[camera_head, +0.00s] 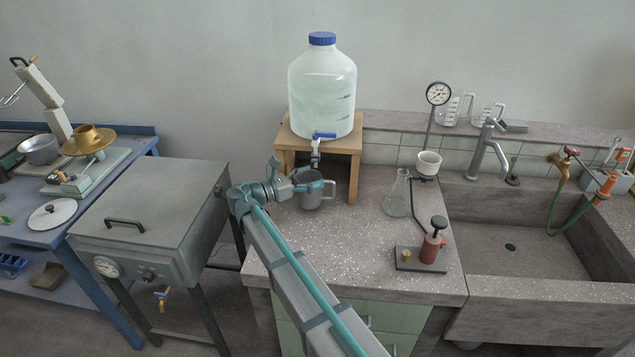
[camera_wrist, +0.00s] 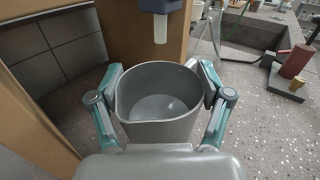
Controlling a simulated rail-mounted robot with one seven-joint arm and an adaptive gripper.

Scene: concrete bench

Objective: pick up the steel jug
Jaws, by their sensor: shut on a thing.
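The steel jug (camera_head: 312,199) is a grey metal cup-shaped vessel at the front of the wooden stand, below the tap of the big water bottle. In the wrist view the jug (camera_wrist: 158,130) is upright and looks empty, with its round mouth facing up. My gripper (camera_head: 303,184) reaches it from the front left. In the wrist view the fingers of my gripper (camera_wrist: 160,98) press on the jug's left and right sides. The jug's base is hidden, so I cannot tell whether it touches the bench.
The wooden stand (camera_head: 287,140) holds the water bottle (camera_head: 322,90), whose blue-handled tap (camera_head: 316,150) hangs just above and behind the jug. A glass flask (camera_head: 397,196) and a red pump (camera_head: 431,249) stand to the right. The bench (camera_head: 350,240) is clear in front.

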